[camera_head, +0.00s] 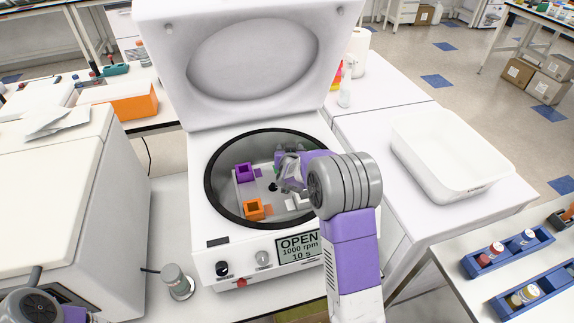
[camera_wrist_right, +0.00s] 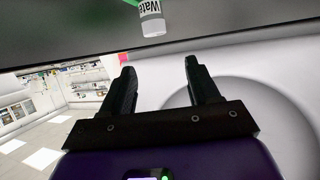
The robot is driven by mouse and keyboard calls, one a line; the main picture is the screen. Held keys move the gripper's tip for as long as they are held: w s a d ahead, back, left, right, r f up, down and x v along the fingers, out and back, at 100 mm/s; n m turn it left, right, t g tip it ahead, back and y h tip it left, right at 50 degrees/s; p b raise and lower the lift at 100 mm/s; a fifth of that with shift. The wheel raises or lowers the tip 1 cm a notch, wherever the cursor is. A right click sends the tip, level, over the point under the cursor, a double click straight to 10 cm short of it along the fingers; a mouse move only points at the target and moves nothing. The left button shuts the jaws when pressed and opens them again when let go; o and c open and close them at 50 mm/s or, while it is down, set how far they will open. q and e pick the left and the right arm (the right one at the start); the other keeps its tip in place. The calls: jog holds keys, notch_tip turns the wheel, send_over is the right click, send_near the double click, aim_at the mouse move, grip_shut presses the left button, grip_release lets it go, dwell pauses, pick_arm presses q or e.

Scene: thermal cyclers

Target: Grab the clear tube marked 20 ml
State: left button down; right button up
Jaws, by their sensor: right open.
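I cannot make out a clear tube marked 20 ml in either view. My right gripper (camera_head: 287,168) is down at the bowl of an open centrifuge (camera_head: 205,185), partly hidden by my own wrist. In the right wrist view its two fingers (camera_wrist_right: 158,80) stand apart with nothing seen between them. In the bowl are a purple holder (camera_head: 246,173), an orange holder (camera_head: 254,209) and a partly hidden white holder (camera_head: 293,204). Part of my left arm shows at the lower left corner, but its gripper does not.
The centrifuge lid (camera_head: 250,60) stands raised; its display (camera_head: 299,248) reads OPEN, 1000 rpm, 10 s. A white bin (camera_head: 452,160) stands to the right. Blue racks (camera_head: 507,252) hold capped tubes at the lower right. A container (camera_wrist_right: 151,20) with a partial "Wate" label shows in the right wrist view.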

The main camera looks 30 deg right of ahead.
jog(key=f+b, duration=0.1)
jog(key=f, duration=0.1)
jog(key=f+b, duration=0.1)
jog(key=shift+w+f+b, duration=0.25)
jog(key=shift+f+b, duration=0.05)
jog(key=shift+f, duration=0.1)
jog(key=shift+x, duration=1.2)
jog(key=b+x, duration=0.1)
jog(key=x, duration=0.3)
jog(key=shift+s+d+b, duration=0.1)
jog(key=shift+d+b, duration=0.05)
jog(key=shift+b, duration=0.2)
pick_arm(q)
jog(key=f, duration=0.5)
jog(key=shift+w+f, duration=0.2)
pick_arm(e)
jog(key=shift+w+d+f, duration=0.15)
jog(key=shift+w+d, duration=0.05)
jog(key=shift+w, duration=0.25)
jog(key=shift+c, duration=0.2)
jog(key=c, duration=1)
